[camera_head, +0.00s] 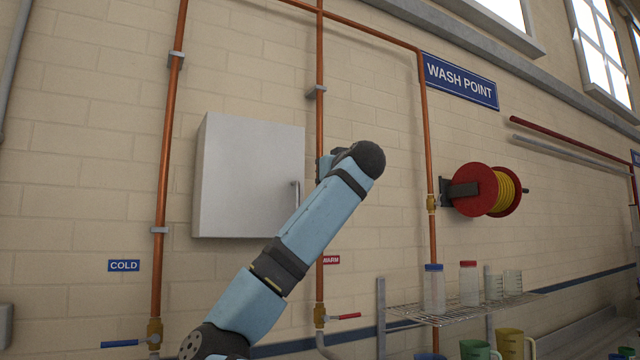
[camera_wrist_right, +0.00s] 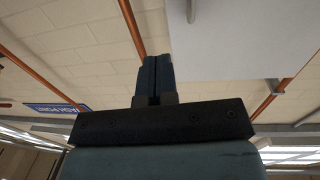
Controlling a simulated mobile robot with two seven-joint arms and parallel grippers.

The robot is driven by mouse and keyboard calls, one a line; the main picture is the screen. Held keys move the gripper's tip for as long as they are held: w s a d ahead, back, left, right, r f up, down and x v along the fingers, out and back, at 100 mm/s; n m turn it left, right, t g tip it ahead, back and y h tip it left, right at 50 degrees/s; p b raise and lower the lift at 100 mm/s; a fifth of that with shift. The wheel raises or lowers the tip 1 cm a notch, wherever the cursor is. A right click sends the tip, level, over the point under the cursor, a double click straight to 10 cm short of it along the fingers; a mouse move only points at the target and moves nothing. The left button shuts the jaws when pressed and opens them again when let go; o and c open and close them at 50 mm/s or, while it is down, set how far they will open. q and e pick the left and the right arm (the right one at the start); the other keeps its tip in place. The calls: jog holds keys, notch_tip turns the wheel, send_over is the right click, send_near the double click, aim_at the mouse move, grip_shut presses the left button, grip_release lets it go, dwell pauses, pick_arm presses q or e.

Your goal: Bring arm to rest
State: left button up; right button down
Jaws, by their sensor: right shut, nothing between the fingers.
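One of my arms, light blue with dark joints (camera_head: 315,225), rises from the bottom of the head view, leaning up to the right in front of the wall and cabinet. Its rounded black joint (camera_head: 368,157) is at the top. No fingers can be made out there. In the right wrist view, my right gripper (camera_wrist_right: 156,62) has its two dark fingers together, with nothing between them. It points towards the wall, with the cabinet to the right and a copper pipe to the left in that picture. My left gripper is not in view.
A white wall cabinet (camera_head: 235,180) stands partly behind my arm. Copper pipes (camera_head: 168,150) run down the wall. A red hose reel (camera_head: 478,190), a WASH POINT sign (camera_head: 460,82) and a wire rack (camera_head: 460,311) with bottles are on the right.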

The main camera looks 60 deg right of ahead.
jog(key=v, duration=0.4)
jog(key=shift+s+d, duration=0.1)
jog(key=shift+d, duration=0.05)
